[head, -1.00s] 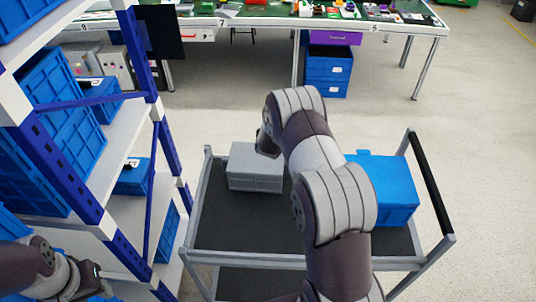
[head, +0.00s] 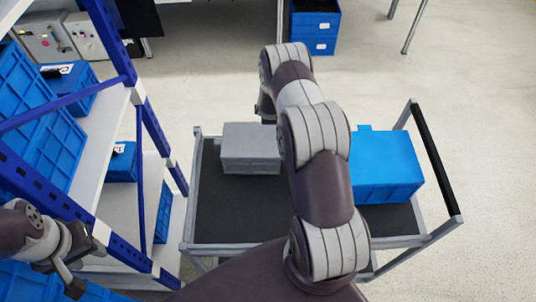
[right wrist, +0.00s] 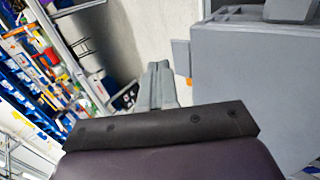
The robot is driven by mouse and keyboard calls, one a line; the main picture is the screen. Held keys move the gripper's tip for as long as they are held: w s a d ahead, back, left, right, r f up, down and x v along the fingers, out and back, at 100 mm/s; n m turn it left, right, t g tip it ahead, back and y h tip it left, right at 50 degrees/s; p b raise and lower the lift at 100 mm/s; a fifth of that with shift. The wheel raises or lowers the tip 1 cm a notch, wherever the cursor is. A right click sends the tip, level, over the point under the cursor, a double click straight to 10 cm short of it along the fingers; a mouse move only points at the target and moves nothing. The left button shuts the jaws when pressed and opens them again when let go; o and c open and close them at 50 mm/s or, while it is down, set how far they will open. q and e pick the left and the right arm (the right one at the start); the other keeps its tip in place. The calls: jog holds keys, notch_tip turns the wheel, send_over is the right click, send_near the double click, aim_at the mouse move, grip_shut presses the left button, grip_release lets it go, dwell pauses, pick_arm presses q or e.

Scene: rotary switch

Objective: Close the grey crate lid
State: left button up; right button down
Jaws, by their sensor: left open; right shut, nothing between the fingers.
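The grey crate (head: 251,158) stands on the left part of a cart. Its grey lid (head: 252,133) looks flat across the top in the head view; any small gap cannot be told. The crate also shows close up at the right of the right wrist view (right wrist: 250,100). My right arm reaches over the cart, its wrist near the crate's far right edge; its gripper is hidden in the head view. In the right wrist view my right gripper (right wrist: 158,75) is shut and empty, left of the crate and apparently apart from it. My left gripper (head: 82,262) is open and empty by the shelf.
The cart (head: 225,215) has a dark deck and a black handle (head: 436,160) at right. A blue crate (head: 385,165) stands right of the grey one, partly behind my right arm. A blue-posted shelf (head: 135,85) with blue bins stands at left.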

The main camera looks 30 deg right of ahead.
pick_arm(q)
jog(key=shift+w+d+f+b, duration=0.1)
jog(key=shift+f+b, duration=0.15)
jog(key=shift+f, duration=0.15)
jog(key=shift+w+d+f+b, duration=0.1)
jog(key=shift+f+b, duration=0.15)
jog(key=shift+f, duration=0.1)
pick_arm(e)
jog(key=shift+w+d+f, duration=0.1)
jog(key=shift+w+f, duration=0.05)
jog(key=shift+f, duration=0.4)
jog(key=shift+w+d+f, duration=0.1)
jog(key=shift+f, duration=0.4)
pick_arm(q)
jog(key=shift+a, duration=0.1)
pick_arm(e)
jog(key=shift+a, duration=0.1)
jog(key=r+p, duration=0.3)
jog(key=r, duration=0.2)
jog(key=shift+d+p, duration=0.2)
jog(key=shift+p, duration=0.15)
pick_arm(q)
jog(key=r, duration=0.2)
jog(key=w+r, duration=0.1)
jog(key=shift+a+b, duration=0.35)
jog(key=shift+b, duration=0.05)
pick_arm(e)
notch_tip(320, 180, up, 9)
jog(key=shift+a, duration=0.15)
